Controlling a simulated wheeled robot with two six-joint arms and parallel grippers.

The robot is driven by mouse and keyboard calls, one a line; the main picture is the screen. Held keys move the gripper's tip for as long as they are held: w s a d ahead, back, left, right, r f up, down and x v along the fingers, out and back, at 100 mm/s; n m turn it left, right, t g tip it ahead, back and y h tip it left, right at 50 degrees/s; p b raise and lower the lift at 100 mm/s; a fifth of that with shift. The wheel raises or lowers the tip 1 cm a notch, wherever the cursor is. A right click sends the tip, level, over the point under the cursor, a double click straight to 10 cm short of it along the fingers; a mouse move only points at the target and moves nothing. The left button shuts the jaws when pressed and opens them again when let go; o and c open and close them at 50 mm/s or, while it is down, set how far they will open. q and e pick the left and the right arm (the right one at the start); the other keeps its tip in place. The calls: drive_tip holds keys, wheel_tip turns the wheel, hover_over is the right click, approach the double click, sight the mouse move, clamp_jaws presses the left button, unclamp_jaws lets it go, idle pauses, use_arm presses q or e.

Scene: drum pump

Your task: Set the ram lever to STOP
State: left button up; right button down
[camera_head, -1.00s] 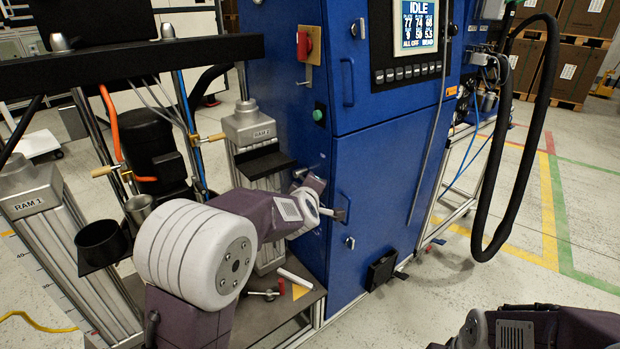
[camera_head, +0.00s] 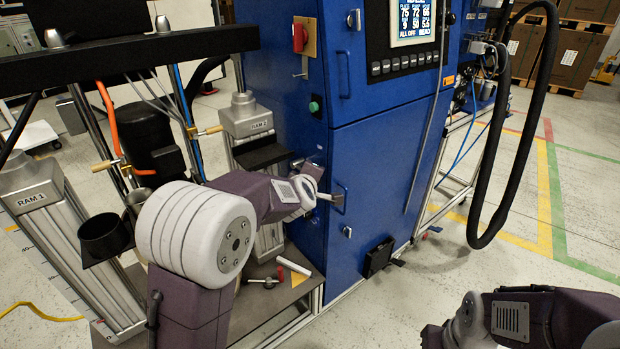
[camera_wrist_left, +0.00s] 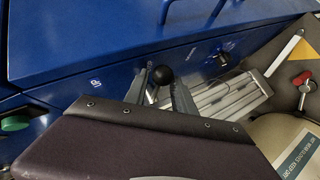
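A lever with a round black knob (camera_wrist_left: 163,75) is on the blue cabinet's side panel in the left wrist view. I take it for the ram lever. The two grey fingers of my left gripper (camera_wrist_left: 160,90) stand apart, one on each side of the knob. I cannot tell whether either finger touches it. In the head view my left gripper (camera_head: 315,192) is at the cabinet's lower side, where my arm hides the lever. The lever's position labels are too small to read. My right arm is at the lower right; its fingers are outside the picture.
The blue cabinet (camera_head: 375,170) has a screen (camera_head: 413,22), a red switch (camera_head: 299,38) and a green button (camera_head: 314,106). RAM 2 (camera_head: 246,118) and RAM 1 (camera_head: 40,200) stand left. A white cylinder (camera_head: 293,266) lies on the low shelf. A black hose (camera_head: 520,110) hangs right.

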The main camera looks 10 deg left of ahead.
use_arm(q)
drive_tip(key=p+v, duration=0.3)
drive_tip(key=v, duration=0.6)
drive_tip(key=shift+a+r, duration=0.1)
drive_tip(key=shift+a, duration=0.05)
